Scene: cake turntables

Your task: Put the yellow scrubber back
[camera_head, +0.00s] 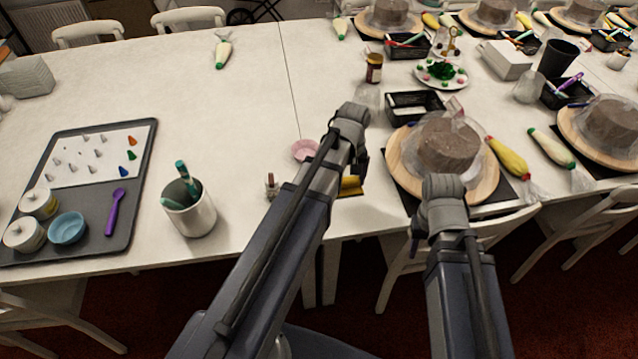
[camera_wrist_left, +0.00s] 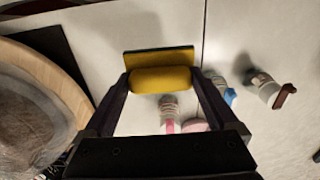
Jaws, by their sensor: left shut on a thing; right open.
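The yellow scrubber (camera_wrist_left: 160,79) has a rounded yellow grip and a flat, darker yellow plate. In the left wrist view my left gripper (camera_wrist_left: 161,82) is shut on its rounded grip, with one finger at each end. In the head view only part of the scrubber (camera_head: 351,183) shows beside my left gripper (camera_head: 358,168), near the table's front edge. I cannot tell whether it touches the table. My right gripper (camera_head: 437,222) is open in front of the nearest cake turntable (camera_head: 484,179); its fingers are mostly hidden by my arm.
A pink dish (camera_head: 304,150) and small bottles stand left of the scrubber. A grey cup (camera_head: 191,216) with teal-handled tools and a grey tray (camera_head: 146,150) are further left. A brown cake (camera_head: 446,146) sits on the turntable. A black bin (camera_head: 402,106) stands behind; the table's back left is mostly clear.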

